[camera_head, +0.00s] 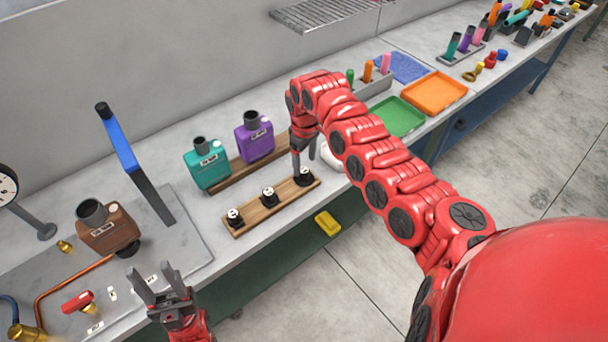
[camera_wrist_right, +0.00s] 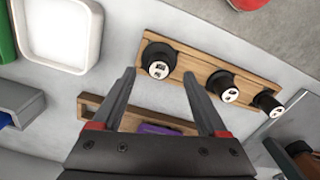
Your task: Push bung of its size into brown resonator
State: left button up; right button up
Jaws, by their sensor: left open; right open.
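The brown resonator (camera_head: 108,228) stands on the grey plate at the left of the bench, its dark round mouth facing up. Three black bungs with white labelled tops sit in a row on a wooden strip (camera_head: 252,215): a left one (camera_head: 235,216), a middle one (camera_head: 268,195) and a right one (camera_head: 304,177). They also show in the right wrist view, with one bung (camera_wrist_right: 159,60) just beyond my fingertips. My right gripper (camera_head: 303,168) is open and empty beside the right bung. My left gripper (camera_head: 157,285) is open and empty in front of the brown resonator.
A teal resonator (camera_head: 207,164) and a purple resonator (camera_head: 255,137) stand on a wooden rack behind the bungs. A blue-and-grey upright (camera_head: 122,138) rises behind the brown resonator. Green (camera_head: 398,118) and orange (camera_head: 434,92) trays lie to the right. A red-handled valve (camera_head: 78,301) lies at front left.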

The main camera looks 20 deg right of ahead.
aim_at(303, 169)
jog(key=shift+f, duration=0.1)
jog(key=f+p, duration=0.1)
jog(key=f, duration=0.1)
jog(key=f+p, duration=0.1)
jog(key=f, duration=0.1)
jog(key=shift+w+a+f+p, duration=0.15)
jog(key=shift+w+f+p, duration=0.05)
jog(key=shift+p, duration=0.15)
jog(key=shift+f, duration=0.3)
grip_shut()
jog(key=shift+w+r, duration=0.1)
jog(key=shift+r, duration=0.05)
